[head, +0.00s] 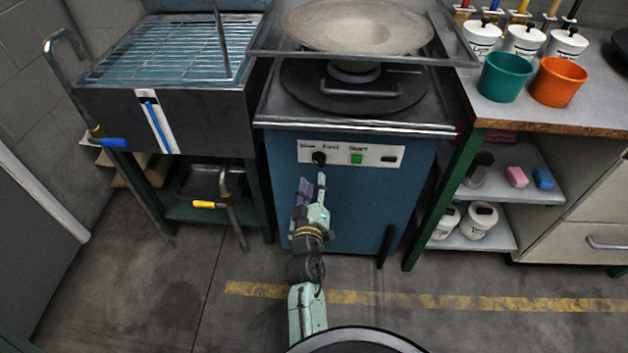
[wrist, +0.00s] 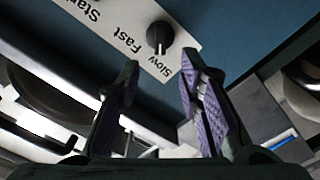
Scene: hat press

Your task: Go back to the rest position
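My gripper (head: 312,190) is in front of the blue press cabinet, just below its control panel (head: 350,154). In the wrist view my gripper (wrist: 160,82) has its two purple-padded fingers apart with nothing between them. The black speed knob (wrist: 160,37) is beyond the fingertips in the wrist view, on the white label between the words Slow and Fast. In the head view the knob (head: 319,158) is just above my fingers. I cannot tell from these views whether a fingertip touches the panel.
The press (head: 340,195) stands between a sink with a wire rack (head: 170,52) on the left and a wooden-topped bench (head: 560,126) on the right. The bench holds a green cup (head: 504,77) and an orange cup (head: 557,82). The floor (head: 160,305) in front is clear.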

